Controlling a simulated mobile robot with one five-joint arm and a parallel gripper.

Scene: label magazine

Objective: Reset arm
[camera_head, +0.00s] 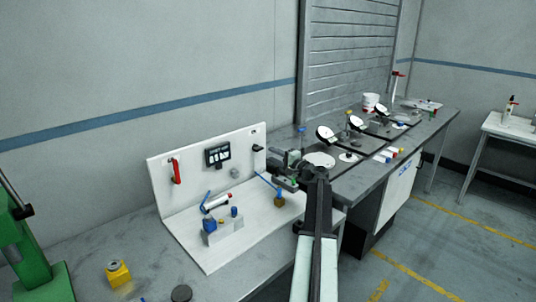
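My arm reaches in from the bottom of the head view and bends left at its end. My gripper (276,178) is at the right side of the white L-shaped fixture (208,259), above its base plate. I cannot tell whether its fingers are open or shut, or whether they hold anything. Just below it, a thin blue rod slants to a small brown-gold block (279,201) on the base plate. A gap between that block and my gripper is hard to judge.
The fixture's back panel carries a red handle (176,171) and a dark display (217,154). A grey block with blue parts (224,229) stands on its base. A green press (38,262) and yellow block (118,273) are at left. Dial gauges (325,133) stand on the bench behind.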

